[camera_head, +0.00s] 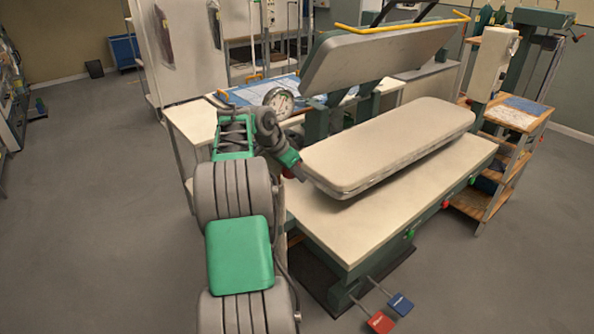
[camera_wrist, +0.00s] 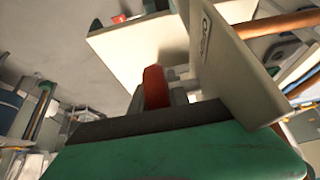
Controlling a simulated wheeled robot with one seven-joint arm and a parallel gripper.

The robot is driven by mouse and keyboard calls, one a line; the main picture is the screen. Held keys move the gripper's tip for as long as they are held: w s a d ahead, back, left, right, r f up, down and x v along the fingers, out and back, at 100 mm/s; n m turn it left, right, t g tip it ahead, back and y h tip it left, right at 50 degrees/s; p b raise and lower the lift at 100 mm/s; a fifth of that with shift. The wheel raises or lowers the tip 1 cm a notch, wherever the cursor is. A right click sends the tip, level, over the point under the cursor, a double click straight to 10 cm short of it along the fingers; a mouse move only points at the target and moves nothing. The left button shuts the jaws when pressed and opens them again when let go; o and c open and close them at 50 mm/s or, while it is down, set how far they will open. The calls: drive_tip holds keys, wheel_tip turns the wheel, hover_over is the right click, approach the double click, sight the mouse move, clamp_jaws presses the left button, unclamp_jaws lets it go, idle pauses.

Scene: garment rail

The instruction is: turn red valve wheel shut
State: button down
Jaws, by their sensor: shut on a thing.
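The red valve wheel (camera_wrist: 155,88) shows in the wrist view as a narrow red piece seen nearly edge-on, between the grey fingers of my gripper (camera_wrist: 160,97). My gripper is shut on it. In the head view my gripper (camera_head: 295,173) is at the left end of the padded press board, and only a small patch of red (camera_head: 288,173) shows beside it. My arm and gripper hide most of the wheel there. I cannot tell how far the wheel is turned.
The padded press board (camera_head: 390,145) lies close to the right of my gripper, with the raised upper plate (camera_head: 375,55) above it. A round dial gauge (camera_head: 279,102) stands behind my arm. The press table (camera_head: 370,225) spreads below. Red (camera_head: 381,322) and blue (camera_head: 401,304) pedals are in front; open floor lies left.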

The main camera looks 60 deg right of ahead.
idle(0.3)
drive_tip(key=c, duration=1.3)
unclamp_jaws()
drive_tip(key=shift+o, duration=0.2)
drive_tip(key=v, duration=0.7)
drive_tip(key=shift+a+r, duration=0.15)
drive_tip(key=shift+r, duration=0.25)
drive_tip(key=shift+w, duration=0.1)
